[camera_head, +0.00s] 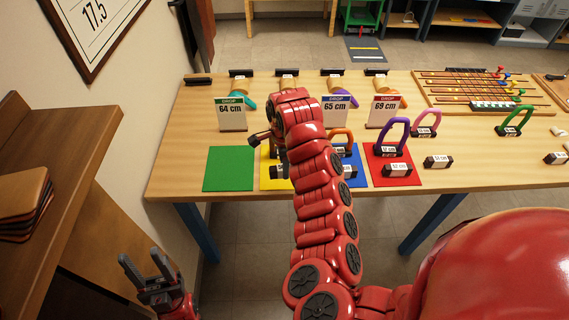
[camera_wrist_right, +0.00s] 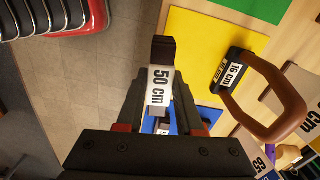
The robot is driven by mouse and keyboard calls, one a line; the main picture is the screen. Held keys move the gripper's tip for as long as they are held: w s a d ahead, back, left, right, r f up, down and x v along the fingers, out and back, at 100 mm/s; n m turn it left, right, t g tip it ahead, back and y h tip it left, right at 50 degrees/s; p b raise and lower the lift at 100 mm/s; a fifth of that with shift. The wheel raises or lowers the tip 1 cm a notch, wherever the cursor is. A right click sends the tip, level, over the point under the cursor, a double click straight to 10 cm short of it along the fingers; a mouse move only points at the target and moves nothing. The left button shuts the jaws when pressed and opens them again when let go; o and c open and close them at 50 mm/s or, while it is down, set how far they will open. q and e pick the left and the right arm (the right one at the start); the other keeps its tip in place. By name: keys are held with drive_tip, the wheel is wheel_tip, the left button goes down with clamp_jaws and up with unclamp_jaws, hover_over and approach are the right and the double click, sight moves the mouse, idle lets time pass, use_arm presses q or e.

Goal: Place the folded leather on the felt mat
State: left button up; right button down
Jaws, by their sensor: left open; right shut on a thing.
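My right gripper (camera_wrist_right: 163,112) is shut on a folded leather (camera_wrist_right: 158,84), a dark strip with a white 50 cm label. It is held above the floor and table edge; its height over the mats is unclear. In the head view my right arm hides most of that gripper. The felt mats on the table are green (camera_head: 229,169), yellow (camera_head: 271,183), blue (camera_head: 357,182) and red (camera_head: 398,180). The yellow mat (camera_wrist_right: 208,48) and blue mat (camera_wrist_right: 188,118) also show in the right wrist view. My left gripper (camera_head: 143,263) is open and empty, low at the left.
A purple stirrup (camera_head: 392,133) and another folded leather (camera_head: 397,170) are on the red mat. Drop signs (camera_head: 231,113) stand behind. The green mat is bare. A wooden shelf (camera_head: 70,150) is at left.

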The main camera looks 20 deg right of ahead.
drive_tip(key=s+f+m+p, duration=0.2)
drive_tip(key=s+f, duration=0.1)
drive_tip(key=s, duration=0.8)
drive_tip(key=w+b, duration=0.1)
drive_tip(key=w, duration=0.3)
drive_tip(key=w+b, duration=0.1)
drive_tip(key=w, duration=0.4)
drive_tip(key=w+d+f+b, duration=0.1)
drive_tip(key=w+b, duration=0.1)
drive_tip(key=w, duration=0.2)
drive_tip(key=shift+w+f, duration=0.1)
drive_tip(key=shift+w, duration=0.3)
drive_tip(key=shift+w+d, duration=0.25)
drive_tip(key=shift+w, duration=0.6)
wheel_tip(320, 180, down, 3)
drive_tip(key=shift+r+p, duration=0.15)
drive_tip(key=shift+p, duration=0.65)
drive_tip(key=shift+f, duration=0.35)
